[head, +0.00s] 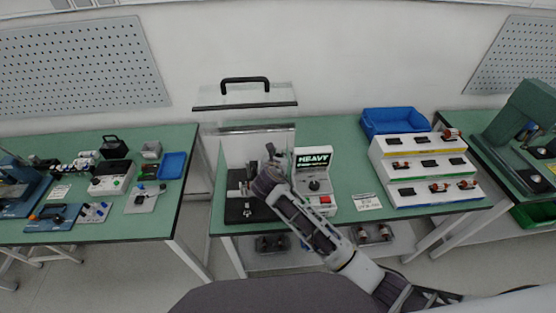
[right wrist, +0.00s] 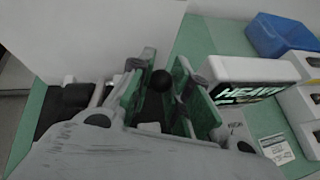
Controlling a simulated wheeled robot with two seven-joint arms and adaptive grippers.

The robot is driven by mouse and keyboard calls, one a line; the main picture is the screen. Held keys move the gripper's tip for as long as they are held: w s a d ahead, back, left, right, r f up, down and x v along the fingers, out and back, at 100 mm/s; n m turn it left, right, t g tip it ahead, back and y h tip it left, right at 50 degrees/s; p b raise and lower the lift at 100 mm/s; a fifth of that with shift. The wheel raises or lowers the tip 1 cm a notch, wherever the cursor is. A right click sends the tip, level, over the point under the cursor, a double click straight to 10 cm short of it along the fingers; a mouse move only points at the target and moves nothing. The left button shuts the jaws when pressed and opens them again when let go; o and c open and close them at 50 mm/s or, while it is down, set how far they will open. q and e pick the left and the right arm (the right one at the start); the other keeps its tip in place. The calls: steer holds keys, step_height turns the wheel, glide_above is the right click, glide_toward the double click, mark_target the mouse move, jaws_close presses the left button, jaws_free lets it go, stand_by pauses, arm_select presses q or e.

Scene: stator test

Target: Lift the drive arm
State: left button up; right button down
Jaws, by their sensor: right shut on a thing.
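My right gripper (head: 272,163) reaches over the tester on the middle table, next to the control box (head: 314,170) with the lit HEAVY display. In the right wrist view my green-padded fingers (right wrist: 161,92) stand on either side of a round black knob (right wrist: 161,80), which looks like the end of the drive arm, and are shut on it. The rest of the drive arm is hidden behind the gripper. The tester's black base (head: 240,211) shows to the left of my arm. My left gripper is not in view.
A clear guard (head: 230,97) with a black handle stands above the tester. A stepped rack (head: 385,147) with several small rotors and a blue bin (head: 394,120) are on the right. A label card (head: 367,202) lies between. A left table (head: 100,227) holds other devices.

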steer(key=shift+w+r+g, duration=0.35)
steer(key=shift+w+g, duration=0.15)
steer(key=shift+g, duration=0.1)
stand_by(0.3)
steer(key=c, duration=1.3)
jaws_free()
steer(key=shift+f, duration=0.1)
steer(key=v, duration=1.2)
